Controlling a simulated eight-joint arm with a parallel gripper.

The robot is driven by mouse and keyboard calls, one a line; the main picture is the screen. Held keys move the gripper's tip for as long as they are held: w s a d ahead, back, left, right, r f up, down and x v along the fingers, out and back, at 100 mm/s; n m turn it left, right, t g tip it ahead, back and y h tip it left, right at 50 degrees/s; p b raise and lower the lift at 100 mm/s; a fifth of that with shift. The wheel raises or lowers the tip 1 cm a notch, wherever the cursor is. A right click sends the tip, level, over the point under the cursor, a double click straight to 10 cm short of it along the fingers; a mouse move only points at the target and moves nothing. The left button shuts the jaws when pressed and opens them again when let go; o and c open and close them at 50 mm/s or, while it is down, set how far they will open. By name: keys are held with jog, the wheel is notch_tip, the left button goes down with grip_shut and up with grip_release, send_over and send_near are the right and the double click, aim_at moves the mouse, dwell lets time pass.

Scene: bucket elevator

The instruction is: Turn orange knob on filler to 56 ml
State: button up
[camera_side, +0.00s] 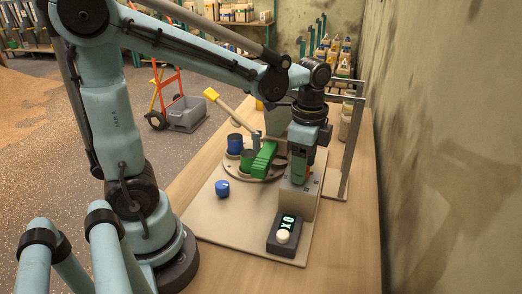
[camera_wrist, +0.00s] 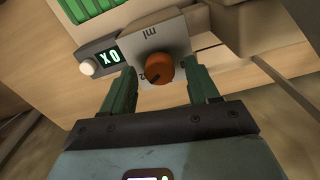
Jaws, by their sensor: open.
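The orange knob (camera_wrist: 159,68) is in the middle of the wrist view, on the grey face of the filler (camera_wrist: 168,38) marked "ml". A dark mark shows on the knob's lower left side; the set value cannot be read. My gripper (camera_wrist: 162,78) is open, with one green finger on each side of the knob and a visible gap at both sides. In the side view my gripper (camera_side: 300,172) points down at the filler block (camera_side: 298,199); the knob cannot be made out there.
A black box with a lit "X0" display (camera_side: 287,226) and a white button stands in front of the filler. A green ribbed part (camera_side: 264,160) and blue cup (camera_side: 235,143) sit on the round table to the left. A blue knob (camera_side: 222,188) is on the board.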

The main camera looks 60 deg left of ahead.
jog(key=c, duration=1)
jog(key=shift+c, duration=0.2)
jog(key=shift+n, duration=0.4)
jog(key=n, duration=0.5)
jog(key=shift+n, duration=0.3)
jog(key=n, duration=0.5)
jog(key=shift+a, duration=0.1)
jog(key=shift+n, duration=0.3)
jog(key=o, duration=1)
